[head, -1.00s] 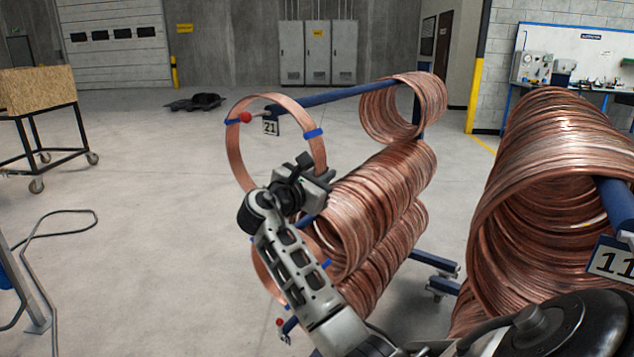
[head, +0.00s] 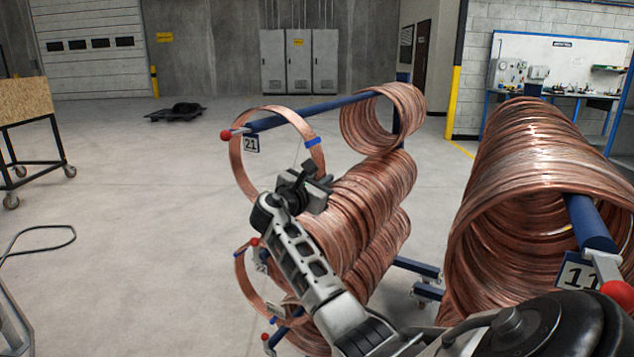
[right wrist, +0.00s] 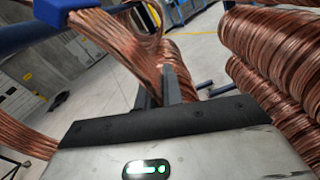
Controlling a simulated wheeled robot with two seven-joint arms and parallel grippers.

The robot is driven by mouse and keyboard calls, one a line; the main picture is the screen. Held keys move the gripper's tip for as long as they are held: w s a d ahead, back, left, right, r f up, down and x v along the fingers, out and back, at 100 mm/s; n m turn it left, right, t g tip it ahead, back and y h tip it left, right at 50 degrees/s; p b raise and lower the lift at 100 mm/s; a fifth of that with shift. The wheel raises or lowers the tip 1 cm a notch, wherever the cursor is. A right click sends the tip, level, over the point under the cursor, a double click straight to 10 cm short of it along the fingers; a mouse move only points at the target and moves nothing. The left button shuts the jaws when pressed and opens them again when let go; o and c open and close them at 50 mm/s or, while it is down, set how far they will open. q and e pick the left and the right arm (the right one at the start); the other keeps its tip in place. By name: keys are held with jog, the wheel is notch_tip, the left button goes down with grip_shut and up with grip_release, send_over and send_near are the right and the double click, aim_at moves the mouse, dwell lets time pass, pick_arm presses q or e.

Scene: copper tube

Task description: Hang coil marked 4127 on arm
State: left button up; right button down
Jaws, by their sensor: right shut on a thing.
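A thin copper coil (head: 236,168) with a blue tie is held upright by my right gripper (head: 308,180), which is shut on its right side. The upper left rack arm (head: 300,108), blue with a red tip and a tag reading 21 (head: 251,143), appears to pass through the coil's ring. The red tip shows just outside the coil's left edge. In the right wrist view the held coil (right wrist: 120,45) runs up from the jaws past a blue tie. No 4127 marking is readable. My left gripper is not in view.
A thick coil (head: 385,118) hangs farther back on arm 21. Stacks of copper coils (head: 365,205) fill the arms below, near my right forearm. Another large stack (head: 530,150) hangs on arm 11 at right. Open floor lies left, with a wheeled cart (head: 30,130).

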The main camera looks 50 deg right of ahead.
jog(key=shift+w+d+f, duration=0.1)
jog(key=shift+d+f, duration=0.1)
jog(key=shift+d, duration=0.45)
jog(key=shift+w+d+f, duration=0.1)
jog(key=shift+d+f, duration=0.15)
jog(key=shift+d, duration=0.4)
jog(key=shift+w+d+f, duration=0.1)
jog(key=shift+d+f, duration=0.1)
jog(key=shift+d, duration=0.45)
jog(key=c, duration=1.5)
grip_release()
jog(key=shift+o, duration=0.2)
jog(key=s+a+b, duration=0.1)
jog(key=s+a, duration=0.1)
jog(key=a, duration=1.4)
jog(key=shift+s, duration=0.25)
jog(key=shift+f, duration=0.1)
